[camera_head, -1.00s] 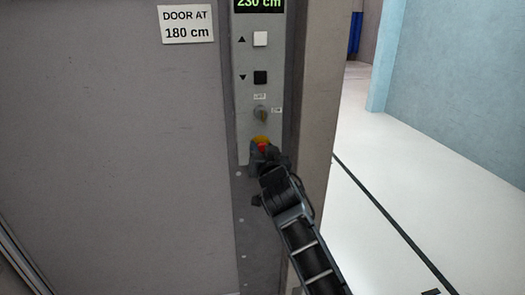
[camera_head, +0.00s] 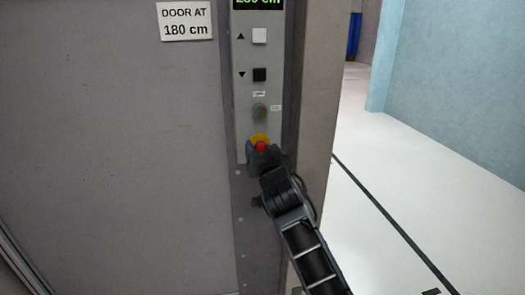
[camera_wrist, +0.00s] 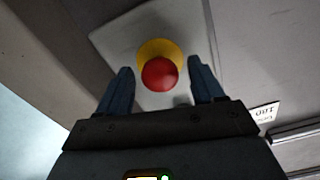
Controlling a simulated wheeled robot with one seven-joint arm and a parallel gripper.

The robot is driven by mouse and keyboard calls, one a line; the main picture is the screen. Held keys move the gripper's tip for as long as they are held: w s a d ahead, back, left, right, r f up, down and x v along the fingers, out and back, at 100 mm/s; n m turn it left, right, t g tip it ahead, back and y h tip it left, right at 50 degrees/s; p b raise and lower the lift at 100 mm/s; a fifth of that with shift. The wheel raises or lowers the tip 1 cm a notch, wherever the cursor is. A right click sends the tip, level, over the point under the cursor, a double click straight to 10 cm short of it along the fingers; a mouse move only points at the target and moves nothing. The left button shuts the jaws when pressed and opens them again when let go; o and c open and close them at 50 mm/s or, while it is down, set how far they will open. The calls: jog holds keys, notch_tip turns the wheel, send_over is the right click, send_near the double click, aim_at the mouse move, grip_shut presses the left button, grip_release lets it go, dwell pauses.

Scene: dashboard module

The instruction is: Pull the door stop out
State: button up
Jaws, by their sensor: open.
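The door stop is a red mushroom button (camera_head: 261,147) on a yellow round base (camera_head: 259,139), low on the grey control panel (camera_head: 243,110). In the wrist view the red button (camera_wrist: 160,74) shows in front of its yellow base (camera_wrist: 158,50), between the fingers. My gripper (camera_head: 263,153) is at the button from below in the head view. In the wrist view my gripper (camera_wrist: 160,85) is open, one finger on each side of the button, with a gap to both. Part of the button's lower side is hidden by my gripper in the head view.
Above the stop sit a key switch (camera_head: 260,111), a black down button (camera_head: 260,74), a white up button (camera_head: 260,36) and a display (camera_head: 258,3). A sign (camera_head: 186,21) reads "DOOR AT 180 cm". Open floor (camera_head: 400,190) lies to the right.

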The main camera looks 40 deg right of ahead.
jog(key=b+v, duration=0.1)
jog(key=v, duration=0.6)
jog(key=shift+s+a, duration=0.25)
jog(key=shift+s, duration=0.05)
jog(key=s+a+f+n+y, duration=0.4)
jog(key=s+a+f, duration=0.25)
jog(key=s, duration=0.35)
jog(key=s+a+f+n+y, duration=0.3)
jog(key=s+a+f, duration=0.2)
jog(key=s+a, duration=0.3)
jog(key=s+a+r+n+y, duration=0.1)
jog(key=s+a+r, duration=0.1)
jog(key=s, duration=0.8)
jog(key=s+a+r+n+y+p, duration=0.1)
jog(key=s+a, duration=0.3)
jog(key=s, duration=0.7)
jog(key=shift+s+r+y, duration=0.2)
jog(key=shift+r+y, duration=0.3)
jog(key=shift+r, duration=0.3)
jog(key=shift+a, duration=0.1)
